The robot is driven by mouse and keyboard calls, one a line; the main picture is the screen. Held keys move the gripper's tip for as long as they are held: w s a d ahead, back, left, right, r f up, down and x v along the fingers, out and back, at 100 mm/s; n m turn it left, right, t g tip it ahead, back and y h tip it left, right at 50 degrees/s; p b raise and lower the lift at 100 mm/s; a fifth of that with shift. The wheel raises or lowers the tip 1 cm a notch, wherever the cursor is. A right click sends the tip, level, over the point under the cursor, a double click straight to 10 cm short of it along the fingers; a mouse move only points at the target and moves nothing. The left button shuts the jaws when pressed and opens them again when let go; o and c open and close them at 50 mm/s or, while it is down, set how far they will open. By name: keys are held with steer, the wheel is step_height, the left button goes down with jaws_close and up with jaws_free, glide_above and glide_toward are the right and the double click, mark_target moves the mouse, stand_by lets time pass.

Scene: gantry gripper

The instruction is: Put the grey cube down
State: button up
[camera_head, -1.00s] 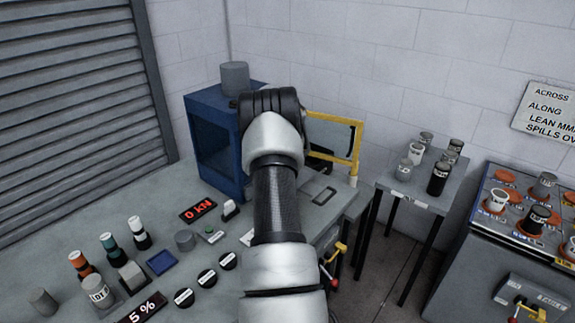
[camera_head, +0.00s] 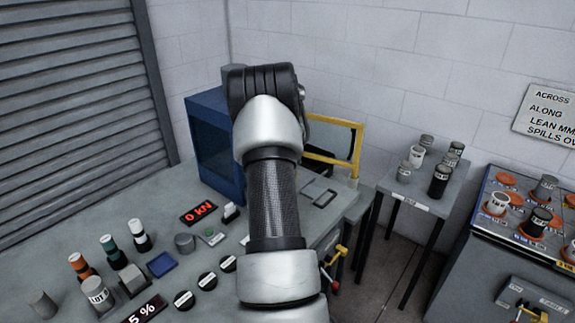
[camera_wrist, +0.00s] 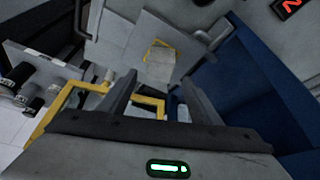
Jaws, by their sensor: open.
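In the head view the gripper is hidden behind my own arm, which reaches toward the blue cabinet. A grey block (camera_head: 133,281) with a pale top sits on the bench (camera_head: 95,215) at the lower left, well apart from my arm. I cannot tell whether this block is the grey cube.
The blue cabinet (camera_head: 212,150) stands beside a yellow frame (camera_head: 357,150); in the wrist view they flank my fingers, the cabinet (camera_wrist: 250,85) right and the frame (camera_wrist: 50,118) left. Several bottles, knobs and a "0 kN" display (camera_head: 198,213) crowd the bench. A side table (camera_head: 408,203) holds several small cylinders.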

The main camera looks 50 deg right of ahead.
steer(key=v, duration=0.5)
steer(key=shift+c, duration=0.5)
stand_by(0.7)
